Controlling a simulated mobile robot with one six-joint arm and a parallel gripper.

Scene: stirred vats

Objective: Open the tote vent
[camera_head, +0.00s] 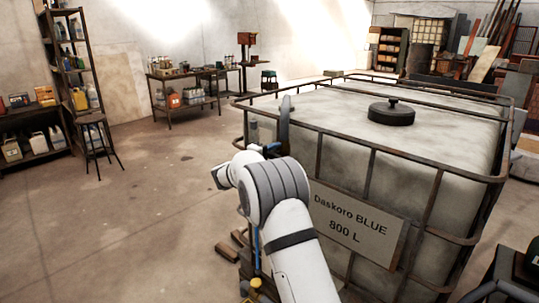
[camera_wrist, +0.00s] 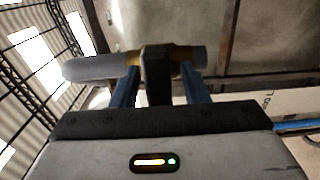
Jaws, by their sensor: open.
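The tote (camera_head: 460,165) is a whitish tank in a rusty cage, labelled "Daskoro BLUE 800 L". A black round lid (camera_head: 391,114) with a small knob sits on its top. At its near left corner a grey upright piece (camera_head: 285,115) stands by the cage. In the wrist view, a grey pipe (camera_wrist: 95,67) with brass-coloured parts lies across the fingertips, with a black block (camera_wrist: 157,75) at its middle. My gripper (camera_wrist: 160,85) is open, its blue fingers on either side of the black block. Contact is unclear. In the head view my arm hides most of this spot.
The cage's top rail (camera_head: 340,135) runs close by my gripper. A stool (camera_head: 97,140) and shelves (camera_head: 70,60) stand at the left, and a workbench (camera_head: 185,75) at the back. Wood blocks (camera_head: 228,251) lie on the floor by the tote.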

